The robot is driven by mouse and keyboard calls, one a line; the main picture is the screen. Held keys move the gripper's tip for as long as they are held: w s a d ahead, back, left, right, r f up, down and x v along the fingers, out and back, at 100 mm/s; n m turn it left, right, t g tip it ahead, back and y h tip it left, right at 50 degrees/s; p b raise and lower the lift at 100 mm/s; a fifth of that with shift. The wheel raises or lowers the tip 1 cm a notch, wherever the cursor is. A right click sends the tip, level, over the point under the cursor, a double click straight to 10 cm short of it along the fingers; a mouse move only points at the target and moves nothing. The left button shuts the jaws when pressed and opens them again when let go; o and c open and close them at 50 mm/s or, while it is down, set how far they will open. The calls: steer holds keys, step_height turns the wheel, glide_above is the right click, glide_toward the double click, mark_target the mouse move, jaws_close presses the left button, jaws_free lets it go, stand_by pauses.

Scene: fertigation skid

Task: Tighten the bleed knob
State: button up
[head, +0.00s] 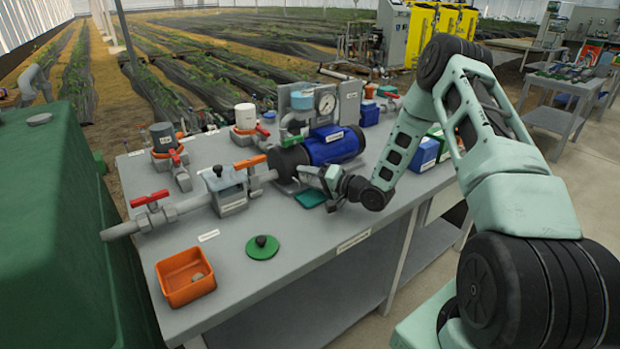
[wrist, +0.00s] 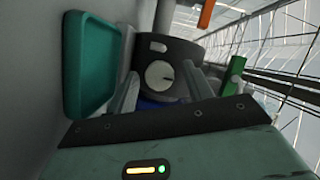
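The bleed knob (wrist: 160,74) is a small, pale round knob with a dark mark, on the dark pump head (wrist: 180,52). In the wrist view it lies ahead of and between the two fingers of my gripper (wrist: 160,88). The fingers are apart, with gaps on both sides of the knob, so my gripper is open and empty. In the head view my gripper (head: 318,175) is at the front of the black pump head (head: 287,164), which is joined to a blue motor (head: 335,145). I cannot make out the knob there.
A teal tray (head: 311,198) lies on the bench close below my gripper and shows at left in the wrist view (wrist: 92,63). A valve with pipe (head: 229,190), a green disc (head: 262,247) and an orange bin (head: 186,277) are left. The front bench is mostly clear.

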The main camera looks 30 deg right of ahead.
steer(key=shift+s+d, duration=0.1)
steer(key=b+v, duration=0.1)
steer(key=v, duration=1.6)
steer(key=shift+s+r, duration=0.1)
steer(key=shift+s, duration=0.05)
